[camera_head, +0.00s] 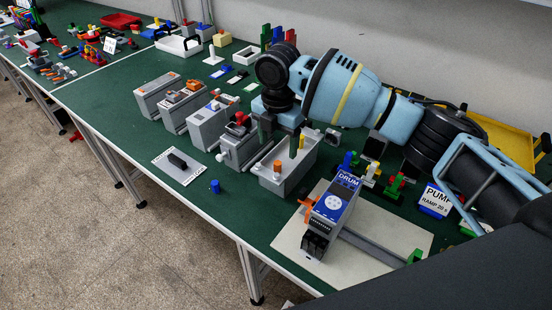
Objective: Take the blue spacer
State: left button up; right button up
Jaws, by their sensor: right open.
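A small blue cylinder (214,186), which looks like the blue spacer, stands on the green table top near the front edge. My right gripper (280,137) comes in from the right on a light blue arm. It points down over the right-most grey box (275,177) of the row, with its jaws open. It is to the right of the blue cylinder, behind it and apart from it. The gripper hides part of the table behind. My left gripper does not show.
Several grey boxes (160,92) stand in a row, some with coloured parts on top. A grey plate (180,178) with a black block lies left of the blue cylinder. Table around the cylinder is clear.

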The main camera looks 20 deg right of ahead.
aim_at(215, 185)
jog(key=k+j, duration=0.2)
jog(key=k, duration=0.3)
jog(key=k+j, duration=0.2)
jog(key=k, duration=0.25)
